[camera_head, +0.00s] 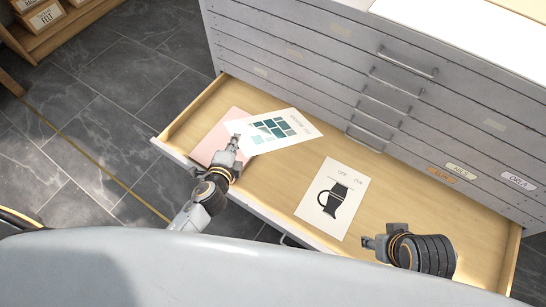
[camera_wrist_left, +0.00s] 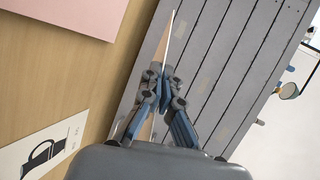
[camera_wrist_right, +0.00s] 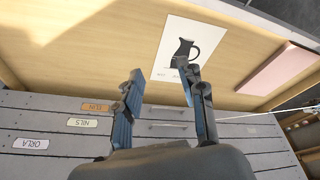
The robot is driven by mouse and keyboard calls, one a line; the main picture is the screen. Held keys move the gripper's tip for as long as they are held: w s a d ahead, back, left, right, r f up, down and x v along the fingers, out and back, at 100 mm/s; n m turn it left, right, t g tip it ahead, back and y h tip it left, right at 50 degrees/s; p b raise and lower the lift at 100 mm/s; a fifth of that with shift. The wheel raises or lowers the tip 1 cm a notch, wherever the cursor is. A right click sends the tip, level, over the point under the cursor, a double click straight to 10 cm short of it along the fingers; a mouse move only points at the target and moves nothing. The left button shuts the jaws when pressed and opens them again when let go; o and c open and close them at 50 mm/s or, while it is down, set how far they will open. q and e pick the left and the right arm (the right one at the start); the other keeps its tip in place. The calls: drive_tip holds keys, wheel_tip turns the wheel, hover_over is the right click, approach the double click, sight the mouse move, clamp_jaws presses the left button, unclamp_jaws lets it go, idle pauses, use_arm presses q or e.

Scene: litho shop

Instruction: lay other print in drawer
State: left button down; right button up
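A white print with teal squares (camera_head: 272,130) is in my left gripper (camera_head: 235,141) at its near left edge. In the left wrist view this print shows edge-on (camera_wrist_left: 169,38) between the closed fingers (camera_wrist_left: 163,78). In the head view it overlaps a pink sheet (camera_head: 215,146) at the drawer's left end; the print appears raised. A white print with a black jug (camera_head: 329,205) lies flat in the middle of the open drawer (camera_head: 412,210). My right gripper (camera_head: 370,242) is open and empty over the drawer's right half; its fingers stand apart in the right wrist view (camera_wrist_right: 162,90).
The grey flat-file cabinet (camera_head: 310,50) stands behind the open drawer, with several closed drawers and name labels such as NILS (camera_head: 460,171) and ORLA (camera_head: 518,181). Bare wood shows right of the jug print. A wooden shelf with boxes (camera_head: 60,30) stands at the far left.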

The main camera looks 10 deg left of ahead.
use_arm(q)
drive_tip(key=shift+w+a+f, duration=0.15)
drive_tip(key=shift+w+f, duration=0.15)
drive_tip(key=shift+f, duration=0.3)
use_arm(e)
drive_tip(key=w+a+r+t+y+b, duration=0.1)
drive_tip(key=w+a+r+t+b, duration=0.2)
drive_tip(key=w+r+t, duration=0.4)
drive_tip(key=w+a+r+t+y+b, duration=0.2)
drive_tip(key=w+a+r+t+b, duration=0.15)
drive_tip(key=w, duration=0.45)
use_arm(q)
wheel_tip(320, 180, down, 10)
drive_tip(key=b, duration=0.3)
drive_tip(key=shift+r, duration=0.15)
use_arm(e)
wheel_tip(320, 180, up, 17)
drive_tip(key=s+n+t+y, duration=0.1)
drive_tip(key=s+t+y, duration=0.1)
drive_tip(key=t, duration=0.9)
drive_tip(key=shift+s+a+t+y, duration=0.35)
drive_tip(key=shift+s+y, duration=0.05)
drive_tip(key=shift+y, duration=0.4)
